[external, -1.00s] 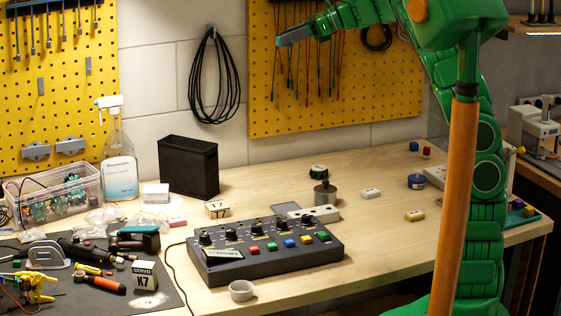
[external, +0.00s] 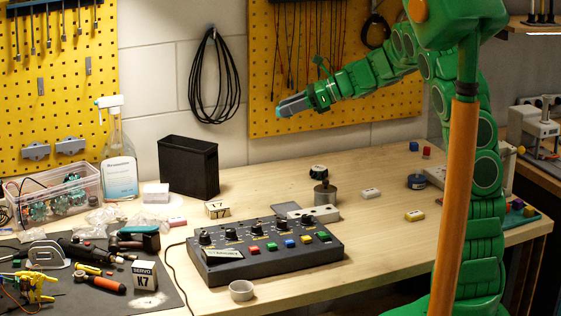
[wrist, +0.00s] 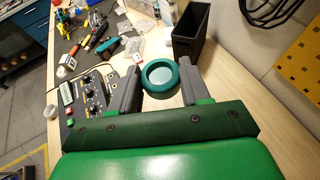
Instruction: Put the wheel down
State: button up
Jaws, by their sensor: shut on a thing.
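The wheel is a teal ring (wrist: 146,83) with a pale centre, seen between my two grey fingers in the wrist view. My gripper (wrist: 159,78) is shut on it. Only a small bluish bit of the wheel shows at the fingertips there. The wheel is clear of the bench top (external: 370,235).
A dark control box (external: 215,265) with knobs and coloured buttons stands on the bench. A black bin (external: 188,168) stands at the back. Bare wood shows at the right front.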

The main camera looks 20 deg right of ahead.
notch_tip(320, 180, down, 12)
send_over(262, 188)
notch_tip(262, 188, down, 10)
jog(key=shift+s+r, duration=0.15)
jog(key=shift+w+a+f, duration=0.1)
jog(key=shift+w+f, duration=0.15)
jog(key=shift+f, duration=1.6)
jog(key=shift+f, duration=0.1)
jog(key=o, duration=1)
